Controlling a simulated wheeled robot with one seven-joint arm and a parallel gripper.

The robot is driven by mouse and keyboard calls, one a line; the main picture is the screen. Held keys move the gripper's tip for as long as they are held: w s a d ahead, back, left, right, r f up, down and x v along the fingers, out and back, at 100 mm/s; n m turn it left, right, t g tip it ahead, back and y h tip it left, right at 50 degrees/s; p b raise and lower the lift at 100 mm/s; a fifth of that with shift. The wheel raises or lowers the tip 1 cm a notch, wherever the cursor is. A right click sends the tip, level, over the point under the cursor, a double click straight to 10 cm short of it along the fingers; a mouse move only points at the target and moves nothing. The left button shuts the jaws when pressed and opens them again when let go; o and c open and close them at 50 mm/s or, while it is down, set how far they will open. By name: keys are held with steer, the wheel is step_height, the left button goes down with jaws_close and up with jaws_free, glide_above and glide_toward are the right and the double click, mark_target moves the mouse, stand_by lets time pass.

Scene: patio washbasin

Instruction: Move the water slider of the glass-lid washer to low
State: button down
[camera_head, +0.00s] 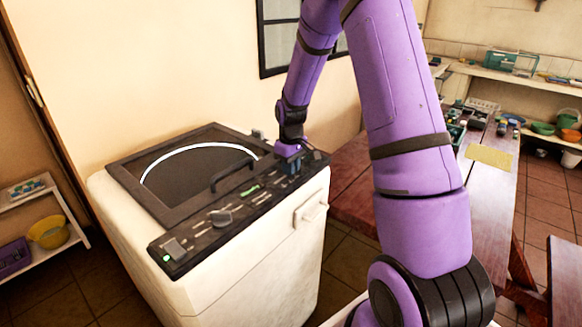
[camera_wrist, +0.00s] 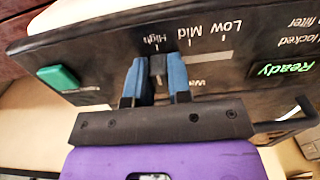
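The glass-lid washer (camera_head: 215,270) is a white top-loader with a dark, glass lid (camera_head: 190,175) that is down. Its dark control panel (camera_head: 225,235) runs along the front edge. In the wrist view the water slider's dark knob (camera_wrist: 157,66) stands at the "High" end of its track, with "Mid" and "Low" further right. My gripper (camera_wrist: 157,72) has one blue finger on each side of the knob, and the knob fills the space between them. In the head view my gripper (camera_head: 287,160) is at the panel's far right end.
A green button (camera_wrist: 58,78) lies left of the slider, and a lit "Ready" display (camera_wrist: 284,68) lies right. The lid handle (camera_head: 233,175) rises just behind the panel. A wooden table (camera_head: 480,190) stands right of the washer, and a shelf with a yellow bowl (camera_head: 48,232) stands left.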

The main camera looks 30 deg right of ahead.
mark_target(277, 184)
steer(key=shift+s+a, duration=0.3)
steer(key=shift+a, duration=0.7)
steer(key=shift+s+a, duration=0.3)
steer(key=shift+a, duration=0.75)
steer(key=shift+s+a, duration=0.3)
steer(key=shift+a, duration=0.7)
steer(key=c, duration=1)
jaws_free()
steer(key=shift+a, duration=0.15)
steer(key=shift+c, duration=0.2)
step_height(277, 184, up, 11)
